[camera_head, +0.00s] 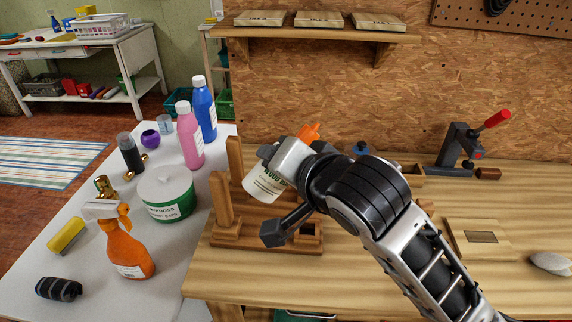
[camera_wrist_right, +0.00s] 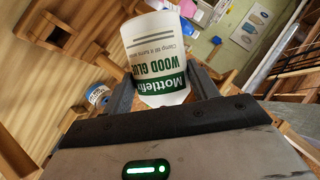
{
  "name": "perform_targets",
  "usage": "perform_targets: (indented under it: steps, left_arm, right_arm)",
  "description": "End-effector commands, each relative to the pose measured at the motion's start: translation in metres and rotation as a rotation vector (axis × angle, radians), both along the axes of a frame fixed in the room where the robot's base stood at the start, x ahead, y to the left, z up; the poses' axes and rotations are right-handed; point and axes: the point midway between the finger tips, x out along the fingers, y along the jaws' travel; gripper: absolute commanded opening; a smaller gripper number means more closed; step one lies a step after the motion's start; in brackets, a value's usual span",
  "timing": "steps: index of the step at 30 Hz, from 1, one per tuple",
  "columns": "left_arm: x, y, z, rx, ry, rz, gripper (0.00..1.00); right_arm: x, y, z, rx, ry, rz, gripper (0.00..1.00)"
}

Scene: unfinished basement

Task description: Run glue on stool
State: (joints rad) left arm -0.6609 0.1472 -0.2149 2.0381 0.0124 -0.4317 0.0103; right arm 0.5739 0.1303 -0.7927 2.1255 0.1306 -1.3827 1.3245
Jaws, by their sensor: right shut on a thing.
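A white wood glue bottle (camera_head: 262,187) with a green label and orange cap (camera_head: 310,132) is held tilted in my right gripper (camera_head: 282,162). The right wrist view shows the bottle (camera_wrist_right: 155,45) between the two fingers (camera_wrist_right: 163,90). The gripper is shut on it. A wooden stool assembly (camera_head: 229,229) with upright legs (camera_head: 222,195) stands on the left of the workbench. The bottle is in front of it or above it, and my arm hides part of the stool. Whether bottle and stool touch, I cannot tell. My left gripper is not in view.
The white table (camera_head: 95,285) at left holds an orange spray bottle (camera_head: 126,245), a white tub (camera_head: 167,195), and pink (camera_head: 189,140) and blue (camera_head: 203,110) bottles. A clamp tool (camera_head: 460,148) stands at the right back. The workbench front (camera_head: 300,275) is clear.

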Motion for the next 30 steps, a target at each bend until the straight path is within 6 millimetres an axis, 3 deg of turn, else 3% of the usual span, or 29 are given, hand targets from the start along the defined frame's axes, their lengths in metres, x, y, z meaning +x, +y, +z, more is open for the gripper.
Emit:
perform_targets:
  steps: [9,18,21,30]
  left_arm:
    - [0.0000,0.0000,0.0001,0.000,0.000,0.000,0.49]
    - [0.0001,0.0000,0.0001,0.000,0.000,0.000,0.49]
    - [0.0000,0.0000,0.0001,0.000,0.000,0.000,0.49]
    - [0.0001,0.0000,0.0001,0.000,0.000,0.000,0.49]
  right_arm:
    - [0.0000,0.0005,0.0005,-0.047,-0.030,0.001,0.36]
    - [-0.0002,0.0011,0.0000,-0.589,-0.342,0.000,0.36]
    - [0.0001,0.0004,0.0004,-0.677,-0.394,-0.001,0.36]
    - [0.0003,0.0000,0.0007,-0.692,-0.402,-0.002,0.36]
